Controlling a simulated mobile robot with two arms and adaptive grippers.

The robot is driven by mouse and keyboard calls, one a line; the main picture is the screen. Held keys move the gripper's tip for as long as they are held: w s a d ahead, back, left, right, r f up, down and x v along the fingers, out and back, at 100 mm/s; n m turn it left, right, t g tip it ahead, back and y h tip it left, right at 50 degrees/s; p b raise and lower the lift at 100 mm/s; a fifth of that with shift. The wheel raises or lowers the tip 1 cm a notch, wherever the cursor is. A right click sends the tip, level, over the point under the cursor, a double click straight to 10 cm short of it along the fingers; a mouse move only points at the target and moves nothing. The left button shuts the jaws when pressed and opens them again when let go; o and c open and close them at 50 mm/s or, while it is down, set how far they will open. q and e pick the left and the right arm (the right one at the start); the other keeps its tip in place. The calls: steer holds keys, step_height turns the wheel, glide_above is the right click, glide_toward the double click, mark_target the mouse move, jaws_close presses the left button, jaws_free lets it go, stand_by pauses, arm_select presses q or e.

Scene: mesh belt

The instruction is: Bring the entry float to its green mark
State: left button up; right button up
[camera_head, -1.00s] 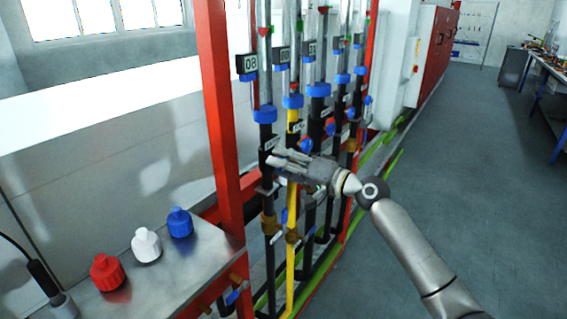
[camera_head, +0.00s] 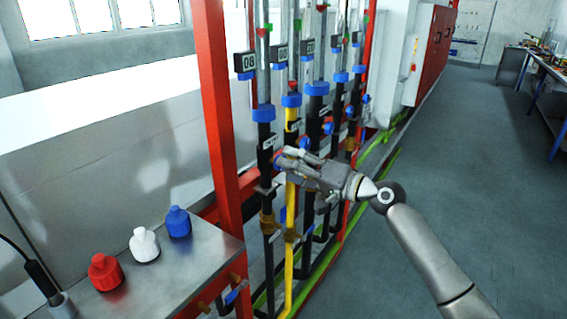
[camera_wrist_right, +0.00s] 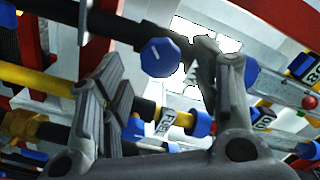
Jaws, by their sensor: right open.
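A row of upright flow tubes with blue collars (camera_head: 264,112) stands on black and yellow pipes. Small red floats (camera_head: 262,32) and green marks (camera_head: 298,25) show near the tops of some tubes; I cannot tell which tube is the entry one. My right gripper (camera_head: 286,158) is open in front of the black and yellow pipes. In the wrist view, a blue valve knob (camera_wrist_right: 160,57) with a white line shows between the spread fingers, and I see no clear contact. A "FUEL" label (camera_wrist_right: 165,122) sits below it on the yellow pipe. My left gripper is out of view.
A red post (camera_head: 217,110) stands just left of the pipes. A metal bench (camera_head: 165,275) at lower left carries red, white and blue bottles (camera_head: 178,221).

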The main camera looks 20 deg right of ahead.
steer(key=v, duration=0.8)
steer(key=shift+s+d, duration=0.2)
steer(key=shift+s, duration=0.05)
steer(key=s+d+f+m+g+h, duration=0.15)
steer(key=d+f+h, duration=0.25)
steer(key=f, duration=1.4)
steer(key=d+f+m+g+h, duration=0.15)
steer(key=d+f+h, duration=0.25)
steer(key=f, duration=1.5)
steer(key=s+a+f+n+g+h, duration=0.1)
steer(key=s+f+g, duration=0.1)
steer(key=s+f, duration=0.65)
steer(key=s+a+f+n+g+h, duration=0.15)
steer(key=s+f, duration=0.45)
steer(key=f, duration=0.6)
steer(key=s+a+f+n+g, duration=0.2)
steer(key=s+f, duration=0.3)
steer(key=s, duration=0.6)
steer(key=s+a+f+n+g, duration=0.2)
steer(key=s+a+f, duration=0.2)
steer(key=s, duration=0.8)
steer(key=s+a+f+n+g, duration=0.2)
steer(key=s+f, duration=0.5)
steer(key=s, duration=0.5)
steer(key=shift+s+a+f+n+g, duration=0.2)
steer(key=shift+a+n+g, duration=0.25)
steer(key=shift+a, duration=0.6)
